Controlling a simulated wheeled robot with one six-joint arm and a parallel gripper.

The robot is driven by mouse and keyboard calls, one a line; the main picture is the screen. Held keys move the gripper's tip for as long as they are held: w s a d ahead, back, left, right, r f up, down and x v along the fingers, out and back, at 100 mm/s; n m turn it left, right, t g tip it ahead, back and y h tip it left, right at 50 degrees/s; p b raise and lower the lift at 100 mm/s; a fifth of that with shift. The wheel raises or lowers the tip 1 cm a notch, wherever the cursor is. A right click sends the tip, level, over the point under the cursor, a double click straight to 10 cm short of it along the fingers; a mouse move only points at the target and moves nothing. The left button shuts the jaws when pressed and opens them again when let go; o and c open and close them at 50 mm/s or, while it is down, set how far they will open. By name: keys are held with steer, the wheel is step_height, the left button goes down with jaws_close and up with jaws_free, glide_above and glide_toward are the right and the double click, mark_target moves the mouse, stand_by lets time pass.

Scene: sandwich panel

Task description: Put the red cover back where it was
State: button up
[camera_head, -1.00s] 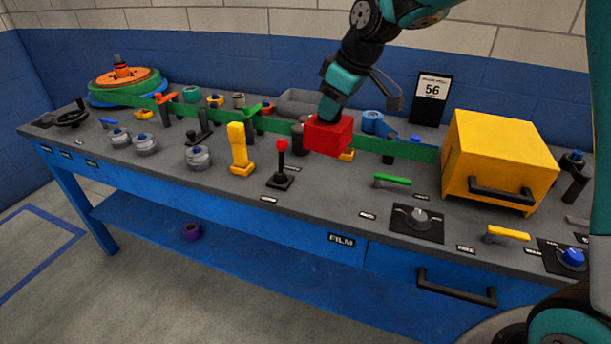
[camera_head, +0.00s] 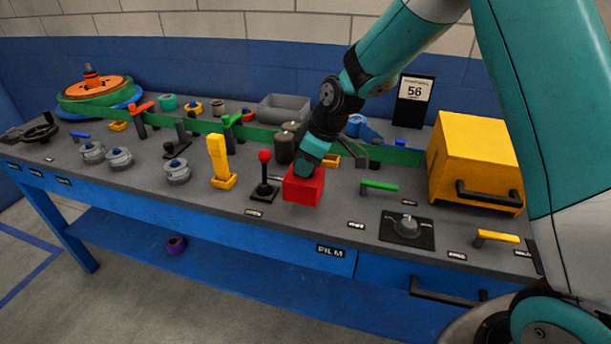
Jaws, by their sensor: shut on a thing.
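The red cover (camera_head: 304,187) is a red box-shaped piece near the middle of the bench, just right of the black lever with the red knob (camera_head: 264,172). My gripper (camera_head: 306,172) comes down onto it from above and is shut on it; the fingertips are largely hidden by the cover and my wrist. The cover is low, close to the bench top. I cannot tell whether it touches the bench, and what is under it is hidden.
A yellow upright lever (camera_head: 219,160) stands to the left and a green handle (camera_head: 379,187) to the right. Behind run a green strip (camera_head: 400,156) and dark rollers (camera_head: 284,148). A yellow box (camera_head: 475,155) and a black dial plate (camera_head: 407,230) are further right.

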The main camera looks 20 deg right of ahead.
steer(key=shift+f, duration=1.95)
steer(key=shift+f, duration=0.1)
steer(key=o, duration=1)
steer(key=shift+c, duration=0.2)
steer(key=shift+s+d+r, duration=0.1)
steer(key=shift+d+r, duration=0.1)
steer(key=shift+r, duration=0.4)
steer(key=a+v, duration=0.1)
steer(key=v, duration=1)
steer(key=s+a+r+m+g, duration=0.1)
steer(key=s+a+r, duration=0.1)
steer(key=s, duration=0.7)
steer(key=s+a+r+m+g, duration=0.1)
steer(key=s+a+r, duration=0.1)
steer(key=s, duration=0.7)
steer(key=s+a+r+m, duration=0.1)
steer(key=s+a+r, duration=0.1)
steer(key=s, duration=0.8)
steer(key=shift+a+m+g+b, duration=0.3)
steer(key=shift+a+m+g, duration=0.1)
steer(key=shift+a, duration=0.4)
